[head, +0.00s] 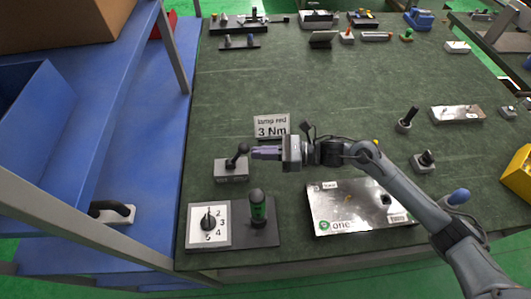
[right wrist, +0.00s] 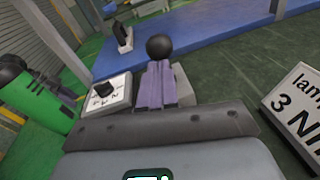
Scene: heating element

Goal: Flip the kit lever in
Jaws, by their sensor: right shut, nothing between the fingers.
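A lever with a black ball knob (head: 243,147) stands on a small grey box (head: 231,173) on the green table, left of centre; I take it as the kit lever. In the head view the lever tilts to the right, toward my gripper. My right gripper (head: 254,153) comes in from the right with its purple fingers shut and empty, their tips close beside the lever. In the right wrist view the knob (right wrist: 160,46) shows just beyond the fingertips (right wrist: 155,68); I cannot tell whether they touch. The lever's shaft is hidden there. My left gripper is out of view.
A sign reading "lamp red 3 Nm" (head: 272,126) stands behind my gripper. Blue shelving (head: 160,160) borders the table's left edge. The table's middle is mostly clear.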

